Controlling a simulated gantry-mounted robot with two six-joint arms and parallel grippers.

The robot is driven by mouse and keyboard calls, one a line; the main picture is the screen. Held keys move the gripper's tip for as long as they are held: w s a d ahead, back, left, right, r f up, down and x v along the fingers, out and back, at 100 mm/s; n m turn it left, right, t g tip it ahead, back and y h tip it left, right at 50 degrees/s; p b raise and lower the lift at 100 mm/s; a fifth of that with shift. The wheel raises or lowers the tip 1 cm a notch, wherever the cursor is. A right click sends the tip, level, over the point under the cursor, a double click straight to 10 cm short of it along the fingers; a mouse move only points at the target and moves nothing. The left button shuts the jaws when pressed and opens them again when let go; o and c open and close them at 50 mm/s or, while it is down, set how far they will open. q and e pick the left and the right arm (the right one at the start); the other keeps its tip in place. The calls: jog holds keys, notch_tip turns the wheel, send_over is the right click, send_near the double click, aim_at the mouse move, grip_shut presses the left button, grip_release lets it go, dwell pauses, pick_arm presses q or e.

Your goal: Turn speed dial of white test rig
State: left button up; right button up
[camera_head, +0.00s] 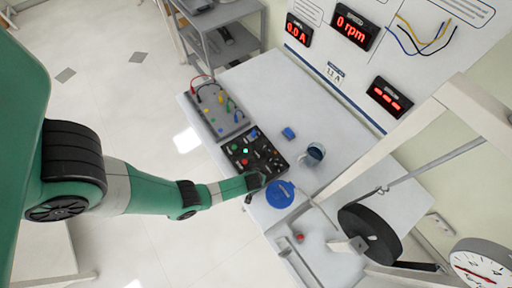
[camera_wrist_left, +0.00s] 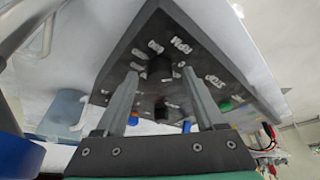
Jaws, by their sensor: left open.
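The black control panel (camera_head: 253,152) with small coloured buttons lies on the white table. My left gripper (camera_head: 257,179) is at the panel's near right edge, coming from the left. In the left wrist view the panel (camera_wrist_left: 205,52) fills the upper middle, with white lettering around a black knob (camera_wrist_left: 160,67). The open fingers (camera_wrist_left: 160,80) stand on either side of that knob in the picture; I cannot tell whether they touch it. The white rig frame (camera_head: 405,136) with a black wheel (camera_head: 370,234) stands at the right. My right gripper is not in view.
A blue round lid-like object (camera_head: 280,194), a mug (camera_head: 313,154) and a small blue block (camera_head: 289,133) are near the panel. A grey board with leads (camera_head: 218,109) lies behind it. The table's back is clear.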

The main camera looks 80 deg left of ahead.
pick_arm(q)
grip_shut()
dwell(0.4)
